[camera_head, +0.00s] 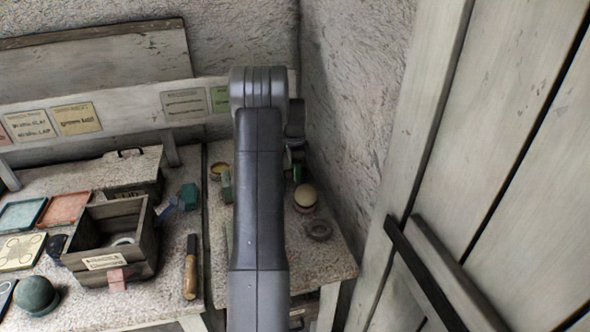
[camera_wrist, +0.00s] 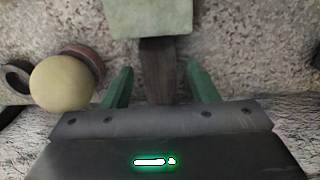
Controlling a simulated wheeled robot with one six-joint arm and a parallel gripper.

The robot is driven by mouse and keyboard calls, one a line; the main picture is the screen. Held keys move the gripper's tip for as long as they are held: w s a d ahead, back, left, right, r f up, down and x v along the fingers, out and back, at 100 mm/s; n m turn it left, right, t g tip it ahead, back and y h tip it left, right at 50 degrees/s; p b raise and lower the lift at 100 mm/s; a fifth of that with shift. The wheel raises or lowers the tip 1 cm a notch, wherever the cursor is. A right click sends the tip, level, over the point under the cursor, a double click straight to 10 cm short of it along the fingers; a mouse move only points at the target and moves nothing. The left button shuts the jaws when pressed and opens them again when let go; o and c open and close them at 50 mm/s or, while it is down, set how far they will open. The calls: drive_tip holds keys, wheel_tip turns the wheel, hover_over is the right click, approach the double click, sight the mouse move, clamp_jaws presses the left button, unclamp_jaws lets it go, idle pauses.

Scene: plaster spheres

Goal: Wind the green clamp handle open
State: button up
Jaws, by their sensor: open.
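My gripper (camera_wrist: 162,75) is open in the wrist view, its two green fingers apart. A dark brown bar (camera_wrist: 158,65) lies between the fingers, with a gap on either side. The bar meets a pale green block (camera_wrist: 150,16) at the top of that view. I cannot tell whether the bar or the block is the clamp handle. In the head view, the pale green block (camera_head: 227,186) shows just left of my arm. My arm hides the bar there and most of my gripper; a green finger (camera_head: 297,172) shows at its right.
A cream ball (camera_wrist: 62,83) sits on a reddish-brown support beside the left finger; the ball also shows in the head view (camera_head: 306,196). A grey ring (camera_head: 318,230) lies near it. A wall (camera_head: 355,110) rises close on the right. A wooden box (camera_head: 147,240) stands left.

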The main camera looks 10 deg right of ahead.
drive_tip(key=c, duration=1)
drive_tip(key=shift+o, duration=0.2)
drive_tip(key=t+b, duration=0.1)
drive_tip(key=b, duration=0.1)
drive_tip(key=t+b, duration=0.1)
drive_tip(key=b, duration=0.2)
drive_tip(key=shift+s+f+t+b, duration=0.25)
drive_tip(key=shift+f+t+b, duration=0.05)
drive_tip(key=shift+f+b, duration=0.1)
drive_tip(key=t+b, duration=0.2)
drive_tip(key=b, duration=0.2)
drive_tip(key=shift+s, duration=0.15)
drive_tip(key=shift+r+t+b, duration=0.2)
drive_tip(key=shift+t+b, duration=0.5)
drive_tip(key=o, duration=1)
drive_tip(key=shift+c, duration=0.2)
drive_tip(key=shift+r, duration=0.1)
